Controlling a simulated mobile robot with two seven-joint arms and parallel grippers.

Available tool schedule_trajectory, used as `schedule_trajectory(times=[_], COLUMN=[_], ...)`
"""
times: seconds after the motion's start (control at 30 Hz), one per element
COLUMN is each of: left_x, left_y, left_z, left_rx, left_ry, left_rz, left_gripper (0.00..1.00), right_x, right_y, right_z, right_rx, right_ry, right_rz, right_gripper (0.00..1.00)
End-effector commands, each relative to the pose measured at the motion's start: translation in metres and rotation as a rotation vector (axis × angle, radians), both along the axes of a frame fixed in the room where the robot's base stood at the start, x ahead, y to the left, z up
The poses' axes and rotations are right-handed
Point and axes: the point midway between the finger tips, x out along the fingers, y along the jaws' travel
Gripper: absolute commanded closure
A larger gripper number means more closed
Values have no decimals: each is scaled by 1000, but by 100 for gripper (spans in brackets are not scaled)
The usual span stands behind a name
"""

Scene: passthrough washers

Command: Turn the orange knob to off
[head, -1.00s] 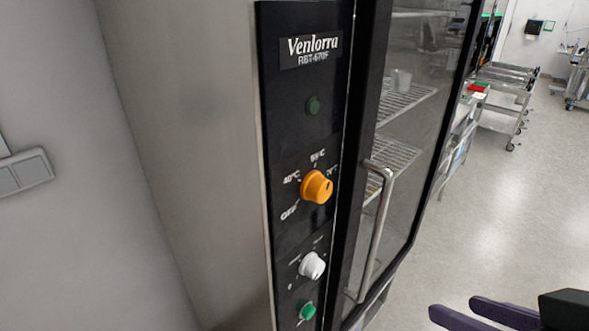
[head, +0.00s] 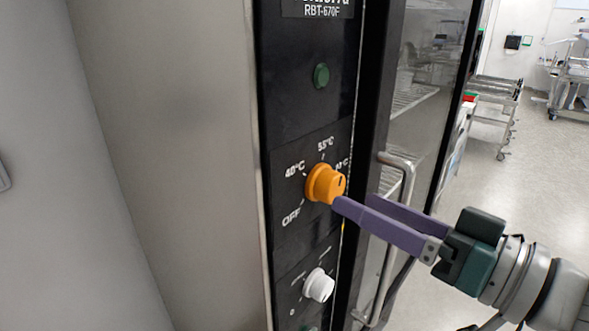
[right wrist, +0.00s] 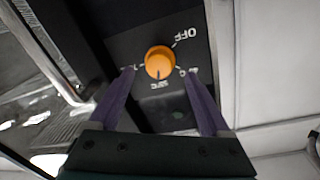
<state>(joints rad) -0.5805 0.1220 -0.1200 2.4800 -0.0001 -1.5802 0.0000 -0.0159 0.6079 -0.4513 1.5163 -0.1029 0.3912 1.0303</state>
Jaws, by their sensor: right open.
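The orange knob (head: 322,184) sits on the black control panel (head: 283,235) of the washer, with labels OFF, 40°C, 55°C and a partly covered one at the right. In the right wrist view the knob (right wrist: 159,60) has a dark mark that points toward the 55°C label. My right gripper (head: 356,203), with purple fingers, is open in front of the knob, low and to its right in the head view. In the right wrist view its fingertips (right wrist: 159,74) lie on either side of the knob, apart from it. My left gripper is not in view.
A green button (head: 321,75) is above the knob and a white knob (head: 319,286) below. The vertical door handle (head: 389,245) stands out close to my right gripper. The glass door (head: 425,110) is at the right. Carts (head: 497,95) stand farther back on open floor.

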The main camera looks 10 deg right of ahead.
Motion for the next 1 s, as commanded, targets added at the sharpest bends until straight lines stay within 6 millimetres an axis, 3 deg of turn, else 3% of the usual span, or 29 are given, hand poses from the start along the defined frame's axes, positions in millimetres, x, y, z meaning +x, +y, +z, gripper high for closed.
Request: schedule_trajectory(times=[0.23, 0.63, 1.0], left_x=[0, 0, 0], left_y=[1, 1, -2], left_z=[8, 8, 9], left_rx=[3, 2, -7], left_ry=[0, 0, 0], left_rz=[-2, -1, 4], left_gripper=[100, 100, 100], right_x=[30, 36, 36], right_y=[20, 24, 24], right_z=[1, -1, -1], right_rx=[1, -1, -1], right_ry=[0, 1, 1], right_rz=[-3, -1, -1], right_gripper=[18, 18, 60])
